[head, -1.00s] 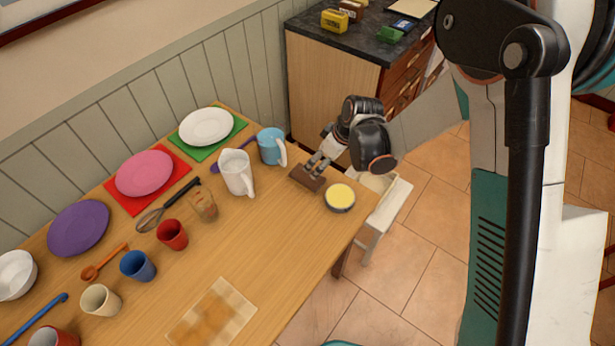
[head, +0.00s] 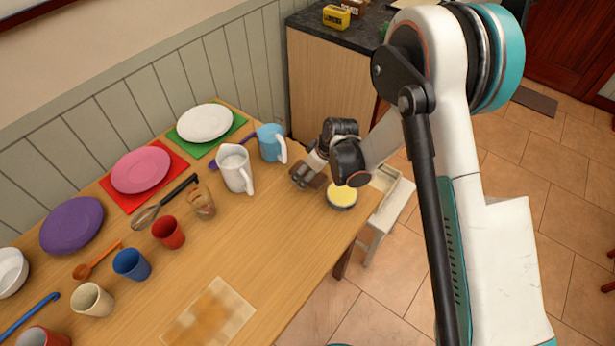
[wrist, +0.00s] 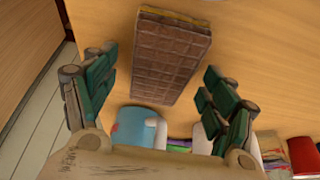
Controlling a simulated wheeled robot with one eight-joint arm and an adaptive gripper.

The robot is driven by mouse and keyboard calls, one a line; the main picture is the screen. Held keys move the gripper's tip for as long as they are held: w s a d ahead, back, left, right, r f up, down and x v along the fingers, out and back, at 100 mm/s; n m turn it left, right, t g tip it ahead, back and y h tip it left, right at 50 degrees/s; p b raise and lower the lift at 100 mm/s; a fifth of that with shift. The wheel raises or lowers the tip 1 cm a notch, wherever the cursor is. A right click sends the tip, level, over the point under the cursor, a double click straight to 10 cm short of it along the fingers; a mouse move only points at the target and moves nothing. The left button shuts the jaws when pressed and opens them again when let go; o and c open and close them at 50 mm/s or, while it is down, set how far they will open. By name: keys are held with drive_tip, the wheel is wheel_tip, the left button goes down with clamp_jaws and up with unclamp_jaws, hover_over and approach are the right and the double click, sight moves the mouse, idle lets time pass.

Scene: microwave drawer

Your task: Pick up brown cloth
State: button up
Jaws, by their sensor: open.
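A brown oblong piece (wrist: 172,50) with a grid pattern and a yellow edge lies on the table; it resembles a chocolate bar, and I cannot tell whether it is cloth. My gripper (wrist: 157,68) is open, with one finger on each side of it in the wrist view, not visibly touching it. In the head view my gripper (head: 304,177) is low over the table's far right part and partly hides the brown piece (head: 318,181). A flat, brown-and-cream checked cloth (head: 210,315) lies apart from the gripper at the table's front.
A yellow-topped bowl (head: 342,195) stands just right of my gripper. A white pitcher (head: 235,168) and a blue mug (head: 271,143) stand to its left; the mug also shows in the wrist view (wrist: 137,127). Plates, cups and utensils fill the table's left. Bare wood surrounds the checked cloth.

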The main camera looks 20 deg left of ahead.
drive_tip(key=shift+f, duration=0.1)
drive_tip(key=shift+c, duration=0.6)
drive_tip(key=c, duration=1)
drive_tip(key=shift+c, duration=0.2)
wheel_tip(320, 180, up, 20)
drive_tip(key=p, duration=0.5)
drive_tip(key=shift+o, duration=1.4)
drive_tip(key=shift+c, duration=0.9)
